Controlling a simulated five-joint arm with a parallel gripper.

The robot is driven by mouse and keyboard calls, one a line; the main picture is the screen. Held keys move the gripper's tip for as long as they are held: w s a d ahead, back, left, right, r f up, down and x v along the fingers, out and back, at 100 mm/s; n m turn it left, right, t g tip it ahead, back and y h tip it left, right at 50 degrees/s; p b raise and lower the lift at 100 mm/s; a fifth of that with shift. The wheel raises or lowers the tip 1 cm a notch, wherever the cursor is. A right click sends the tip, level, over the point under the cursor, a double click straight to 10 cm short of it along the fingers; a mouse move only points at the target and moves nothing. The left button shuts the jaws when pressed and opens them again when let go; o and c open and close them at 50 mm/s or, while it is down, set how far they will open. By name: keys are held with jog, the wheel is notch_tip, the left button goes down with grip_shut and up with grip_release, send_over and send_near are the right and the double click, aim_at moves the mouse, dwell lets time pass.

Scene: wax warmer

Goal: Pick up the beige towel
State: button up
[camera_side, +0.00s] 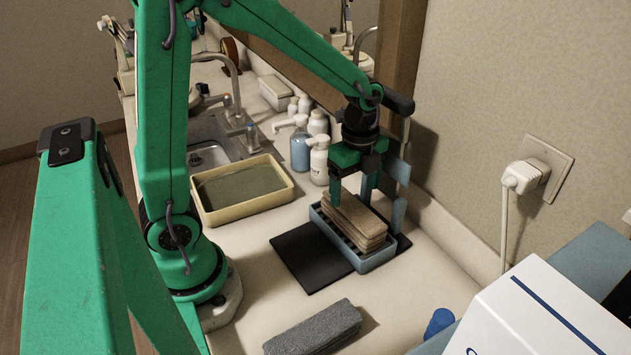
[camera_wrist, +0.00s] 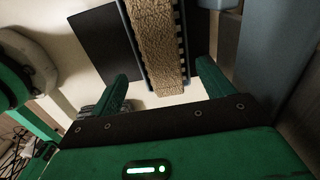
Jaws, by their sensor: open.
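The beige towel (camera_side: 354,224) is a folded stack lying in a blue slotted tray (camera_side: 373,260). The tray stands on a black mat (camera_side: 297,259) on the counter. In the wrist view the towel (camera_wrist: 155,40) runs up the middle, between dark slotted edges of the tray (camera_wrist: 137,37). My gripper (camera_side: 352,187) is at the far end of the towel, with its fingers pointing down. In the wrist view my gripper (camera_wrist: 163,82) is open, one finger on each side of the towel's line. Nothing is held. I cannot tell whether a finger touches the towel or tray.
A grey folded towel (camera_side: 314,329) lies nearer on the counter. A yellow tray (camera_side: 245,189) and pump bottles (camera_side: 319,160) stand left of my gripper. The wall with a plugged-in cord (camera_side: 525,175) is on the right. A white box (camera_side: 525,312) fills the lower right.

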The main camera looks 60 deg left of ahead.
aim_at(353, 208)
jog(key=shift+a+f, duration=0.15)
jog(key=shift+f, duration=3.8)
jog(key=c, duration=1.2)
jog(key=shift+r, duration=0.15)
jog(key=shift+r, duration=0.95)
notch_tip(353, 208, up, 2)
jog(key=shift+r, duration=0.1)
jog(key=s+d+r, duration=0.6)
jog(key=d, duration=0.4)
jog(key=shift+r, duration=0.3)
